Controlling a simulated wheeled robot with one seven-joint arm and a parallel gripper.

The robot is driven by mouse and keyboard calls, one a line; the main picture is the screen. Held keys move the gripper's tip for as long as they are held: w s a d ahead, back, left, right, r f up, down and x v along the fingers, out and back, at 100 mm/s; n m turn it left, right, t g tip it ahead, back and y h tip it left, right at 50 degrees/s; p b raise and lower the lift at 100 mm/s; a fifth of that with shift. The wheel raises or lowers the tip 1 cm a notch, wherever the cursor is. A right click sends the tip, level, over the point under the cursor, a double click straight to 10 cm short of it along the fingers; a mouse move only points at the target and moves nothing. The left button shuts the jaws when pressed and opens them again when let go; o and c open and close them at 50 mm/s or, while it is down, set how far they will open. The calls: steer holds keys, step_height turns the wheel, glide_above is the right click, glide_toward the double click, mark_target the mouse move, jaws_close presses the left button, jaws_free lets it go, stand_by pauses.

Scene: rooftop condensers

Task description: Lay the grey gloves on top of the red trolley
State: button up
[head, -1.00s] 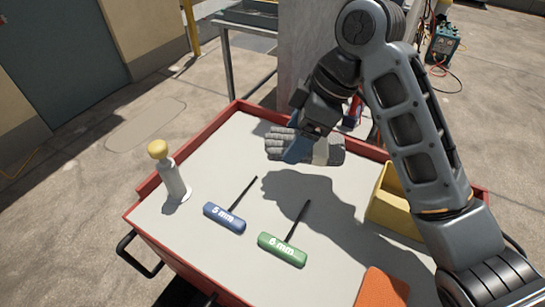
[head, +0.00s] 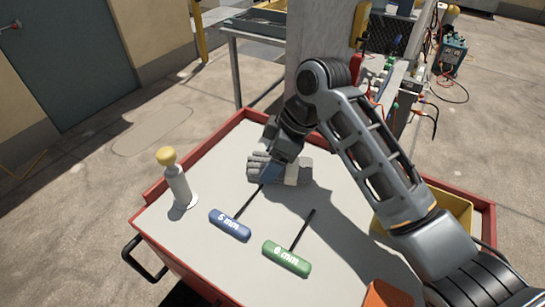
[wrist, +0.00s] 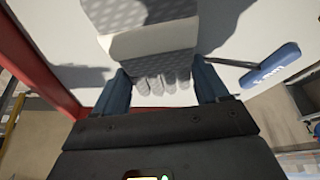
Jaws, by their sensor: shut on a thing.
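The grey gloves (head: 293,171) are at the far part of the red trolley's top (head: 225,150), low over or touching its light grey surface; I cannot tell which. My gripper (head: 269,172) is shut on the gloves from above, its blue fingers on either side. In the wrist view my gripper (wrist: 161,88) has its fingers at both sides of the gloves (wrist: 155,50), with the grey fingertips toward the palm. The underside of the gloves is hidden.
On the trolley lie a blue 5 mm hex key (head: 231,225) and a green 6 mm hex key (head: 287,257). A yellow-capped bottle (head: 177,180) stands at the left, a yellow bin (head: 462,208) at the right, and an orange item (head: 388,295) at the near edge.

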mark_target(294, 164)
steer(key=shift+f, duration=0.1)
steer(key=o, duration=1.1)
steer(key=shift+o, duration=0.2)
steer(key=v, duration=1.2)
steer(key=shift+b, duration=0.3)
